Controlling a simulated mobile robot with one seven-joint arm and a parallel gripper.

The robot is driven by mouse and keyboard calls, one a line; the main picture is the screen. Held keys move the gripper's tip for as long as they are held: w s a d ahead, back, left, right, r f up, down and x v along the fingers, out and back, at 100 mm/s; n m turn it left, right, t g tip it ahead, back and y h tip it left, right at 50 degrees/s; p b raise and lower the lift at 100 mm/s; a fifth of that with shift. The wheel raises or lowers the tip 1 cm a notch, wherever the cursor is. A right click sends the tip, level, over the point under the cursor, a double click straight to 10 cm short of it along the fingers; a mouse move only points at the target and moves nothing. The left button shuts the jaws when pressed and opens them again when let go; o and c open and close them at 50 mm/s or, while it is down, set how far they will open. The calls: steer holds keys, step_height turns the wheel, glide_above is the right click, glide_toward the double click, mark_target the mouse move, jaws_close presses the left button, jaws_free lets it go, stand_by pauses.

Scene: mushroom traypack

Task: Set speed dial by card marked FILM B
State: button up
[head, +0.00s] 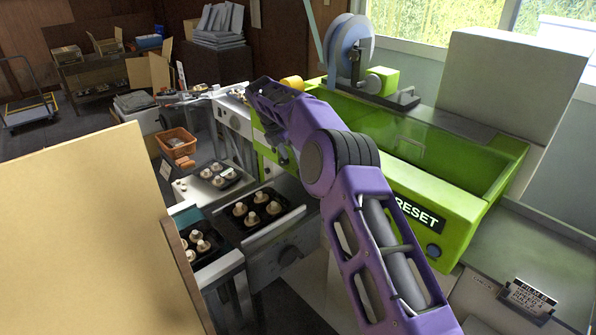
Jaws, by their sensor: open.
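My gripper (281,155) hangs at the far end of my purple arm, partly visible, open, beside the green machine and apart from both knobs.
The green machine (460,210) carries a film reel (350,45). Trays of mushrooms (258,208) lie on the conveyor at left centre. An orange basket (178,145) stands behind. A large tan panel (80,220) blocks the lower left. A grey box (510,85) stands at upper right.

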steer(key=x, duration=0.7)
steer(key=shift+f, duration=0.15)
jaws_close()
